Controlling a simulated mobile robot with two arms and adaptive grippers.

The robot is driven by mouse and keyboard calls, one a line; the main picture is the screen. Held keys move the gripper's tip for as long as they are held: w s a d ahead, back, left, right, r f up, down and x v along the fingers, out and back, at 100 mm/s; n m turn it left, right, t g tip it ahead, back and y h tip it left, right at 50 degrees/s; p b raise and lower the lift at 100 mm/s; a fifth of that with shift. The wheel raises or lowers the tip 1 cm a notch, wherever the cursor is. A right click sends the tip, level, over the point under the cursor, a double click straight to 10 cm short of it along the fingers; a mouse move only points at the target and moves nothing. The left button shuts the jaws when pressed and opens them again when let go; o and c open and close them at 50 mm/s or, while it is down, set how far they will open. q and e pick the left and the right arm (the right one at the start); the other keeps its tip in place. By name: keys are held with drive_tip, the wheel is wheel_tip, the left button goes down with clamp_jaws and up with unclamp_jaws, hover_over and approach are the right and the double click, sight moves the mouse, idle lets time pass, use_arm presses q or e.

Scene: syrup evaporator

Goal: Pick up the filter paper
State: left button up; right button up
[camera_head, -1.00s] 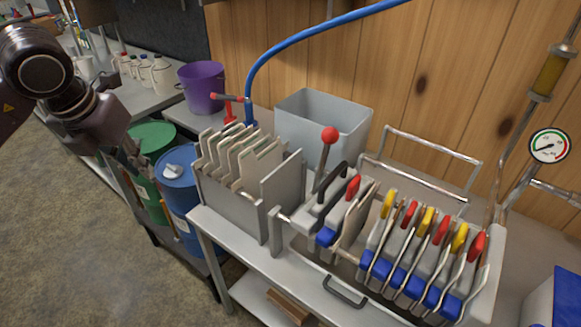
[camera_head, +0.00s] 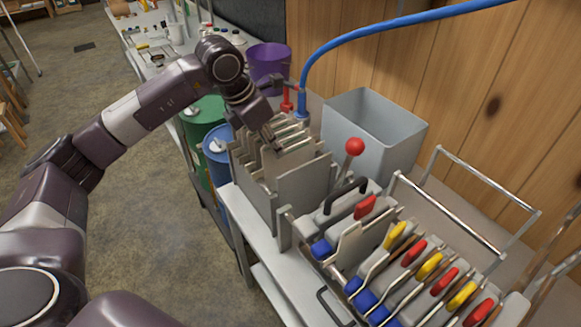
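Several pale filter papers (camera_head: 293,147) stand upright side by side in a grey rack (camera_head: 252,192) at the left end of the bench. My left arm reaches in from the left. My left gripper (camera_head: 271,140) points down at the top edges of the papers. Its fingers are small and dark here, and I cannot tell whether they are open, shut or touching a paper. The lower parts of the papers are hidden inside the rack. My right gripper is not in view.
Right of the rack is a filter press with a red-knobbed lever (camera_head: 354,147) and plates with red, yellow and blue handles. A grey bin (camera_head: 372,130) stands behind. A purple bucket (camera_head: 268,62), a blue hose (camera_head: 390,27) and blue and green drums (camera_head: 217,150) are nearby.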

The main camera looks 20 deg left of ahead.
sight(290, 166)
use_arm(q)
drive_tip(key=p+x, duration=0.1)
drive_tip(key=x, duration=0.1)
drive_tip(key=w+x, duration=0.1)
drive_tip(key=x, duration=0.1)
drive_tip(key=shift+d+p, duration=0.1)
drive_tip(key=shift+p, duration=0.25)
drive_tip(key=shift+w+f, duration=0.15)
drive_tip(key=shift+f, duration=0.2)
clamp_jaws()
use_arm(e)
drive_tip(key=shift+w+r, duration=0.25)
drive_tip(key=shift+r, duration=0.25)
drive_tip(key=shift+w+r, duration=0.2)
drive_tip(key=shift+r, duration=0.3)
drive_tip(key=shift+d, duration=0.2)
